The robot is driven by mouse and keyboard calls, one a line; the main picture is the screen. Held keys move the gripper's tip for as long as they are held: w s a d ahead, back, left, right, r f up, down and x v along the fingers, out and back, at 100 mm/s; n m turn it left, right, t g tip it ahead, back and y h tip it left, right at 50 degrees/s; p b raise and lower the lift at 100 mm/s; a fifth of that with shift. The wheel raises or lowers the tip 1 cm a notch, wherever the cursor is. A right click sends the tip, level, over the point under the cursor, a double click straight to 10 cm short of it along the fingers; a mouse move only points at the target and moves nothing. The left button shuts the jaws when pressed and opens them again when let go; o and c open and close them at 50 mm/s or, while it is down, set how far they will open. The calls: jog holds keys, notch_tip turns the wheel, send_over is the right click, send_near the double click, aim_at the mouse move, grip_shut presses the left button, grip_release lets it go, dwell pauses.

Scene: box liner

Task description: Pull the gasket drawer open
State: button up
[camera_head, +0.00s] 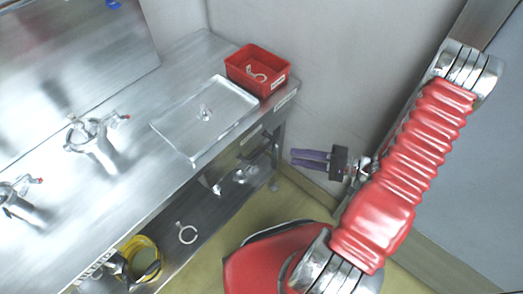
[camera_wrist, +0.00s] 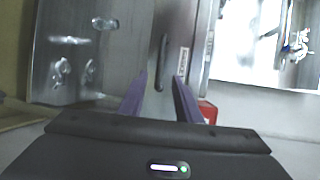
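The drawer front (camera_wrist: 173,38) is grey metal with a white label and a long dark bar handle (camera_wrist: 161,62). In the head view the drawer (camera_head: 249,135) sits under the right end of the steel bench and looks shut. My gripper (camera_head: 294,158) points left towards it, with a gap between fingertips and bench. In the wrist view my gripper (camera_wrist: 161,82) has its two purple fingers apart, on either side of the handle's near end in the picture. Nothing is held. Whether the fingers reach around the handle in depth I cannot tell.
A red bin (camera_head: 238,72) with a pale ring stands on the bench above the drawer, beside a shallow metal tray (camera_head: 178,105) holding a fitting. Clamps lie on the lower shelf (camera_head: 200,215). A wall is behind; the floor (camera_head: 300,205) below my gripper looks clear.

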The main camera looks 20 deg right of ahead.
aim_at(262, 151)
jog(key=shift+w+a, duration=0.1)
jog(key=shift+a, duration=0.05)
jog(key=shift+x, duration=6.75)
jog(key=shift+f, duration=0.1)
jog(key=shift+c, duration=0.3)
grip_shut()
jog(key=shift+f, duration=0.1)
